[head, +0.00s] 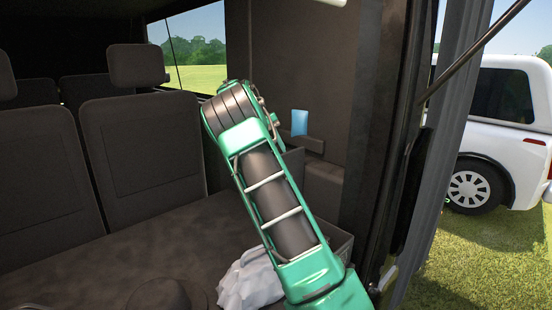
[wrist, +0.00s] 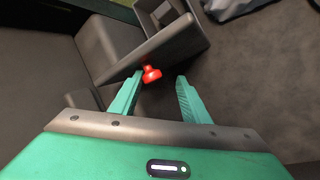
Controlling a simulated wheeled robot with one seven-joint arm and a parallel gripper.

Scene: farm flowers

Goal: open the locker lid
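The locker is a dark grey box, partly hidden behind my arm in the head view (head: 340,245). A red knob (wrist: 151,74) sticks out from the near edge of the locker. I cannot tell clearly which panel is the lid. My gripper (wrist: 158,80) is open and empty; its green fingers stand either side of the knob, which is nearer the left fingertip. Contact is not visible.
A crumpled white bag (head: 252,282) lies on the floor left of my arm. Grey seats (head: 140,145) fill the left side. A dark side wall with a blue patch (head: 299,122) rises behind, and the door frame (head: 405,130) stands right. Bare floor (wrist: 260,80) lies right of the fingers.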

